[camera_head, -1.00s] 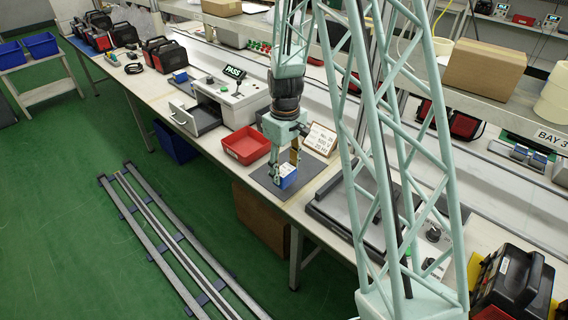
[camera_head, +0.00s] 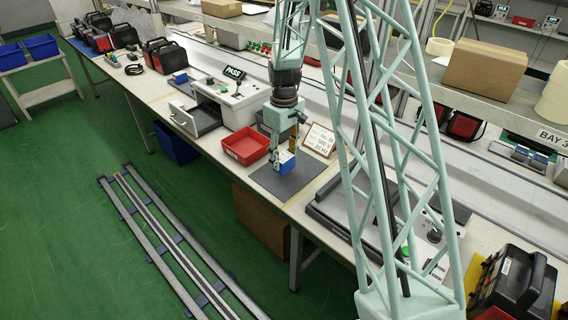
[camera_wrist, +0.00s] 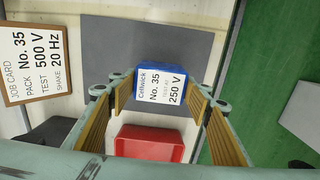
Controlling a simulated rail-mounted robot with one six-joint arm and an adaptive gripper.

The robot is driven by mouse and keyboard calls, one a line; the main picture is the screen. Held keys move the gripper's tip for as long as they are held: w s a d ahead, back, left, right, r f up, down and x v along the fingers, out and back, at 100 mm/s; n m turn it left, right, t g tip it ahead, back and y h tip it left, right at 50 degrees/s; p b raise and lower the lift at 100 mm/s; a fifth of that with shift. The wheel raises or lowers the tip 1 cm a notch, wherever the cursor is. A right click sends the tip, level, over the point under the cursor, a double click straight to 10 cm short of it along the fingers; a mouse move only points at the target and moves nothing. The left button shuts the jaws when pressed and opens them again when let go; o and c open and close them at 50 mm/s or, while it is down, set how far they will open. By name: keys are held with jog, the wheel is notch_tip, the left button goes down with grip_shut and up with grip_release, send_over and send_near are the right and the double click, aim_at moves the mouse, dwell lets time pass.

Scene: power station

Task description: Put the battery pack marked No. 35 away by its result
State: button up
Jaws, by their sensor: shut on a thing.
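The battery pack (camera_head: 286,163) is a small blue block. In the wrist view the pack (camera_wrist: 161,88) shows a white label reading Cellwick, No. 35, 250 V. My gripper (camera_wrist: 162,97) is shut on it, one finger on each side; in the head view my gripper (camera_head: 286,155) points down over the dark mat (camera_head: 292,186). The pack appears to be a little above the mat. The job card (camera_head: 320,140) behind it reads No. 35, 500 V, 20 Hz in the wrist view (camera_wrist: 36,58). A green PASS sign (camera_head: 234,73) tops the grey-white machine (camera_head: 240,98).
A red bin (camera_head: 246,147) stands left of the mat, and a drawer (camera_head: 195,118) sticks out of the machine. A grey device (camera_head: 352,212) stands to the right. Blue bins (camera_head: 40,45) sit on a side table at far left.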

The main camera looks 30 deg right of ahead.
aim_at(284, 155)
jog(key=shift+w, duration=0.1)
jog(key=shift+w+d, duration=0.15)
jog(key=shift+w+f, duration=0.15)
jog(key=shift+f, duration=0.1)
jog(key=shift+f+b, duration=0.5)
jog(key=shift+f, duration=1)
jog(key=shift+f, duration=0.15)
jog(key=o, duration=1.3)
notch_tip(284, 155, up, 11)
jog(key=shift+f+p, duration=0.1)
jog(key=shift+p, duration=0.8)
jog(key=shift+r, duration=0.75)
